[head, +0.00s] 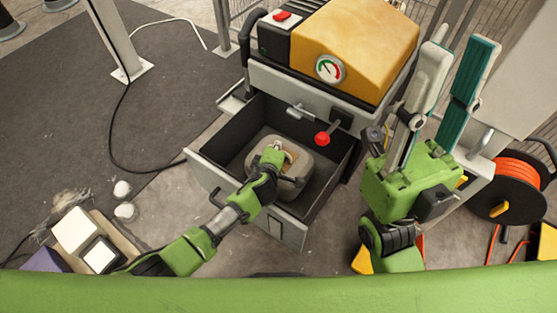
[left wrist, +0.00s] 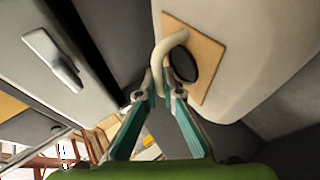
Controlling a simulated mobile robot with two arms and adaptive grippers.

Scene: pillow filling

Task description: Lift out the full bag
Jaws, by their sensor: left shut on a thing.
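The full bag (head: 303,164) is a pale grey, rounded block in the open dark drawer (head: 210,178) of the machine. It also shows in the left wrist view (left wrist: 238,60), with a tan patch (left wrist: 206,62), a black round spot and a cream loop handle (left wrist: 158,52). My left gripper (head: 277,156) reaches down over the bag. In the left wrist view its teal fingers (left wrist: 160,92) are shut on the loop's lower end. Whether the bag is clear of the drawer floor I cannot tell. My right gripper (head: 461,52) is open and empty, pointing up, right of the drawer.
The yellow-topped machine (head: 355,45) with gauge and red knob stands behind the drawer. Drawer walls surround the bag. An orange cable reel (head: 510,185) is at right. A board with white blocks (head: 75,230) and two white balls lie at left. The dark mat (head: 60,100) is mostly clear.

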